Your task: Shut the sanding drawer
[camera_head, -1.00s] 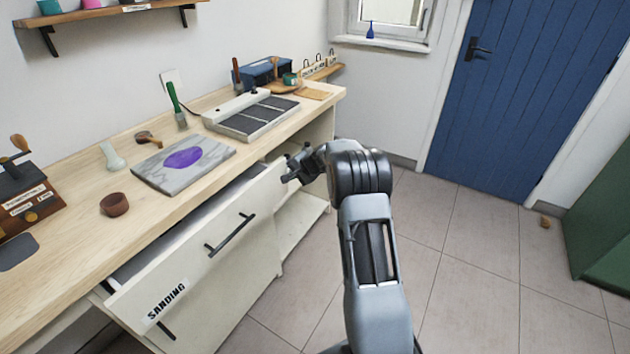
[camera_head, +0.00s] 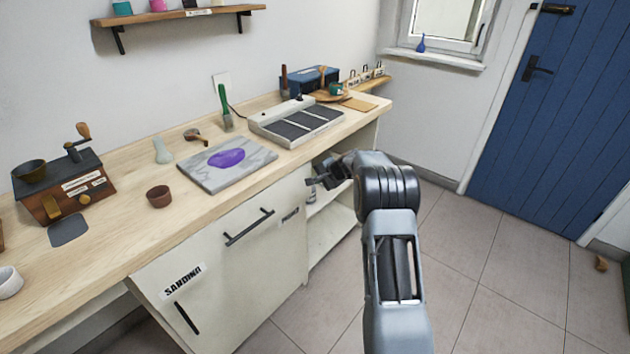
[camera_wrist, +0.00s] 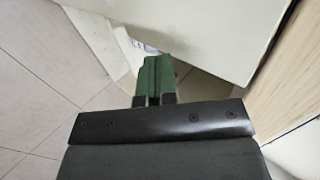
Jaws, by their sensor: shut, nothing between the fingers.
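The sanding drawer (camera_head: 215,262) has a pale front with a "SANDING" label (camera_head: 182,282) and a dark bar handle (camera_head: 249,226). Its front sits close under the worktop edge, and I see no open gap above it in the head view. My gripper (camera_head: 318,181) is near the right end of the front, just below the worktop edge. In the wrist view its green fingers (camera_wrist: 153,72) are together and empty, close to a pale panel (camera_wrist: 215,35). I cannot tell whether they touch it.
The wooden worktop (camera_head: 110,262) holds a grinder (camera_head: 65,190), a brown bowl (camera_head: 159,196), a marbled slab (camera_head: 205,176) and a dark-panelled tray (camera_head: 297,122). An open shelf (camera_head: 335,222) lies right of the drawer.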

